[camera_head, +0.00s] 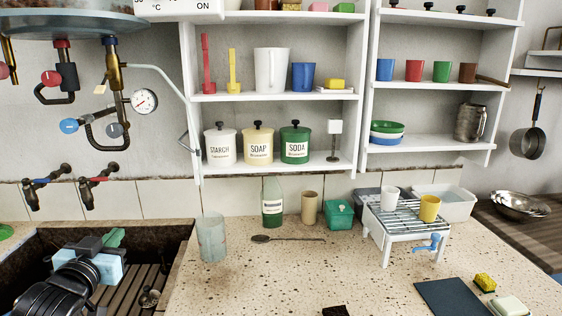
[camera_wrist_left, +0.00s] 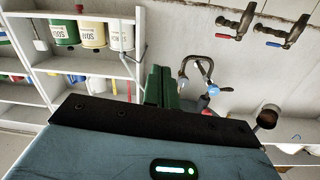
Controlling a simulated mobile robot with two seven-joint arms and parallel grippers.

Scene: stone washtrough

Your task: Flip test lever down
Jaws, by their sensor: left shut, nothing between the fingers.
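Under the boiler (camera_head: 70,22) at top left, pipes carry a red handle (camera_head: 50,78), a blue handle (camera_head: 69,125), a brass valve (camera_head: 115,78) and a round gauge (camera_head: 144,101). No handle is clearly marked as the test lever, so I cannot tell which it is. In the left wrist view, upside down, a blue handle (camera_wrist_left: 226,89) and curved pipe (camera_wrist_left: 204,64) show beyond the fingers. My left gripper (camera_head: 115,237), with green fingers, is shut and empty over the trough, well below the pipework. Its fingers also show in the left wrist view (camera_wrist_left: 162,86). My right gripper is out of view.
Two wall taps, blue-handled (camera_head: 48,180) and red-handled (camera_head: 98,178), stick out above the stone trough (camera_head: 180,240). A clear tumbler (camera_head: 211,238) stands on the counter (camera_head: 260,275) near the trough. White shelves (camera_head: 275,97) hold canisters and cups right of the pipes.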

